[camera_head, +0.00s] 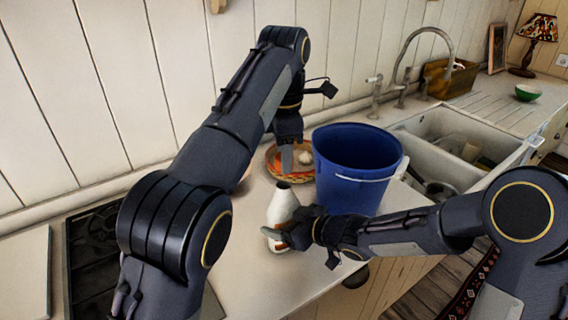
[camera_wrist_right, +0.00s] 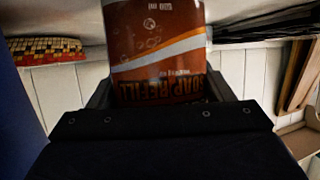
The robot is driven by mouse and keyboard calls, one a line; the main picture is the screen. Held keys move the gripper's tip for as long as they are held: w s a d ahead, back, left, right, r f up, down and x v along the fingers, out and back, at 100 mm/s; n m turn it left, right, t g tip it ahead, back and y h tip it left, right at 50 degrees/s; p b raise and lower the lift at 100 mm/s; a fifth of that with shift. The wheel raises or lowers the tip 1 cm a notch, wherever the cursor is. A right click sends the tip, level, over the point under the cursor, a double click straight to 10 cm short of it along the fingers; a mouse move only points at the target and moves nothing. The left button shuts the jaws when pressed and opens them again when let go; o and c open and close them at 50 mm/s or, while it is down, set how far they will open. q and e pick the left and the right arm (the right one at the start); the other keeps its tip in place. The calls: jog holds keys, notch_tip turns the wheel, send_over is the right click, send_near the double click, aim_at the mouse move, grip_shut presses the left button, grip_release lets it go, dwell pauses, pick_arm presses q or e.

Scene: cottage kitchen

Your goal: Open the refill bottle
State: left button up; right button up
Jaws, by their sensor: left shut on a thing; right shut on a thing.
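The refill bottle (camera_head: 282,207) is white with a narrowing neck and a dark top, and stands nearly upright at the counter's front. My right gripper (camera_head: 279,236) is shut around its lower body from the right. In the right wrist view the bottle (camera_wrist_right: 155,50) fills the middle between the fingers, with a brown and orange label reading soap refill. My left gripper (camera_head: 287,158) points down above and behind the bottle's top, apart from it. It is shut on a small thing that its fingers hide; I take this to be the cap. No separate cap shows on the bottle.
A blue bucket (camera_head: 352,158) stands close to the right of the bottle. A patterned plate (camera_head: 273,160) with a pale round item lies behind. A sink (camera_head: 455,135) is at the right, a dark hob (camera_head: 88,262) at the left. Bare counter (camera_head: 262,285) shows in front.

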dwell(0.3)
jog(key=o, duration=2)
jog(key=shift+c, duration=0.2)
